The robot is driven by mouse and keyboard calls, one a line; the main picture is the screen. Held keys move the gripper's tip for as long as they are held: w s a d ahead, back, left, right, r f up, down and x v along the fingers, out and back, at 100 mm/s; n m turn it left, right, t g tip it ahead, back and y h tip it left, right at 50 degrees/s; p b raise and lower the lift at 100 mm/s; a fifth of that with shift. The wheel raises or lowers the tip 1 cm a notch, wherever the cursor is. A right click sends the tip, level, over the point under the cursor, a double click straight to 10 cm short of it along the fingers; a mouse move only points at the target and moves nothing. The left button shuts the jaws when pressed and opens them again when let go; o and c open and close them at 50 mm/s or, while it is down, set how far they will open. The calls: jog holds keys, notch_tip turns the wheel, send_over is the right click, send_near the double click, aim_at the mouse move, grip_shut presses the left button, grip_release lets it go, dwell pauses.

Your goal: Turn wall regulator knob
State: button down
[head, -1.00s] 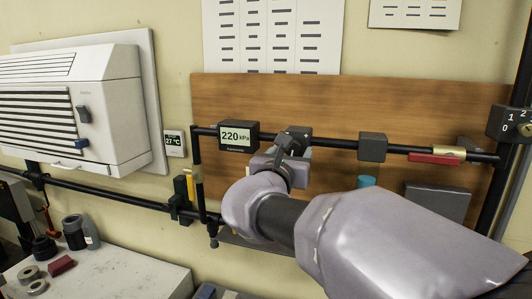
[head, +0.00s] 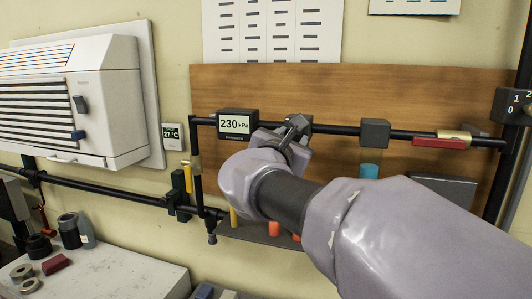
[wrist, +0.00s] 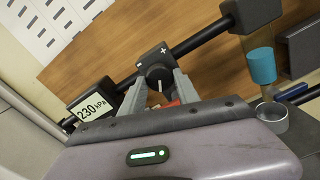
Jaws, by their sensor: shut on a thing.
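The wall regulator (head: 300,121) sits on the black pipe in front of the wooden board, mostly hidden behind my gripper in the head view. In the wrist view its dark round knob (wrist: 158,76) shows a pale pointer line and a plus mark at its upper right. My gripper (head: 296,140) is at the knob, and in the wrist view its two grey fingers (wrist: 157,88) are shut on the knob's sides. The pressure display (head: 235,124), left of the regulator, reads 230 kPa; it also shows in the wrist view (wrist: 91,109).
A dark block (head: 375,133) and a red-handled valve (head: 440,142) sit on the pipe to the right. A blue cylinder (head: 369,170) stands below the block. A white wall unit (head: 105,100) and a 27 °C display (head: 172,136) are at left. A bench (head: 110,275) holds loose parts.

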jog(key=m+b, duration=1.1)
jog(key=shift+m, duration=0.4)
jog(key=shift+r+b, duration=0.1)
jog(key=shift+b, duration=0.25)
jog(key=c, duration=0.9)
grip_release()
